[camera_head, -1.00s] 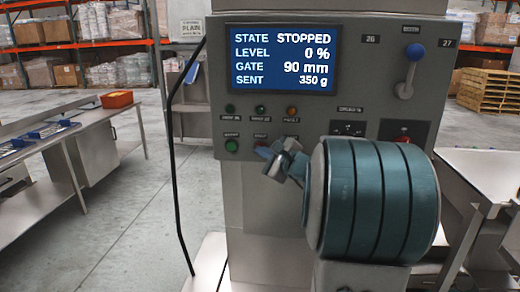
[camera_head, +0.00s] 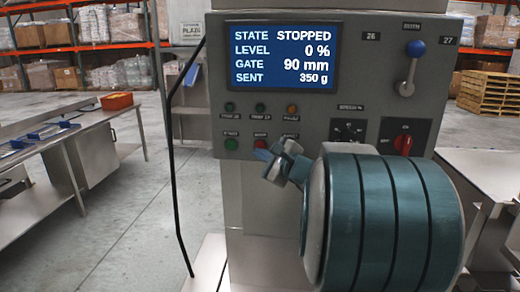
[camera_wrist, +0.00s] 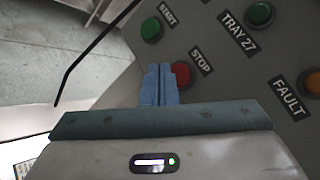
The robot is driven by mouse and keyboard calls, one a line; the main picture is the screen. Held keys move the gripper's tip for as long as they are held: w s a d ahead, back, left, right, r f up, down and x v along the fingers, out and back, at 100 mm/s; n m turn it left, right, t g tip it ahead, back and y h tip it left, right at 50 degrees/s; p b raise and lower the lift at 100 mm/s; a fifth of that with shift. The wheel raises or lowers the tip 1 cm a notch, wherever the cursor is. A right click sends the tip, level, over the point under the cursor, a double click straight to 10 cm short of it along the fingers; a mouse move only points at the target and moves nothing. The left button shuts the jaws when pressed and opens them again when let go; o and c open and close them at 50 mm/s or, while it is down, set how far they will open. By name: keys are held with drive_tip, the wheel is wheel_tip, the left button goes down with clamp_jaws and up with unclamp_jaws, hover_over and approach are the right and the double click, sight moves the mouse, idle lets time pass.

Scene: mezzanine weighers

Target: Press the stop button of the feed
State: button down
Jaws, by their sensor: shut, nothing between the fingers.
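The stop button (camera_head: 260,142) is a red button on the grey feed panel (camera_head: 222,60), right of the green start button (camera_head: 231,144). In the wrist view the stop button (camera_wrist: 181,74) shows just right of my blue fingertips, partly covered by them, under the label STOP. My gripper (camera_head: 263,155) is shut and empty, its tips just below the stop button in the head view; they look apart from it, but the exact gap cannot be told. The screen (camera_head: 283,57) reads STATE STOPPED, LEVEL 0 %, GATE 90 mm, SENT 350 g.
Small lamps (camera_head: 260,107) sit in a row above the buttons. A speed knob (camera_head: 350,131), a red switch (camera_head: 403,144) and a blue-knobbed lever (camera_head: 415,50) are on the panel's right. A black cable (camera_head: 173,160) hangs at its left. Steel tables stand on both sides.

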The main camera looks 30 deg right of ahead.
drive_tip(key=s+a, duration=0.1)
drive_tip(key=s+a+b, duration=0.1)
drive_tip(key=s, duration=0.1)
drive_tip(key=shift+s+a, duration=0.15)
drive_tip(key=shift+s, duration=0.05)
idle(0.7)
drive_tip(key=s+a+f+n+g+y, duration=0.2)
drive_tip(key=s+a+f+n+g, duration=0.3)
drive_tip(key=a, duration=0.3)
drive_tip(key=s+a+f+n+g+y, duration=0.1)
drive_tip(key=s+a+f+n+g, duration=0.4)
drive_tip(key=a, duration=0.4)
drive_tip(key=s+d+f+n+g+h, duration=0.1)
drive_tip(key=s+f+n+g+h, duration=0.3)
drive_tip(key=s+f+n, duration=0.5)
drive_tip(key=s+n+h, duration=0.2)
drive_tip(key=s+n, duration=0.2)
drive_tip(key=shift+d+f+n+h, duration=0.2)
drive_tip(key=shift+n+h, duration=0.1)
drive_tip(key=shift+n, duration=0.1)
drive_tip(key=shift+d, duration=0.1)
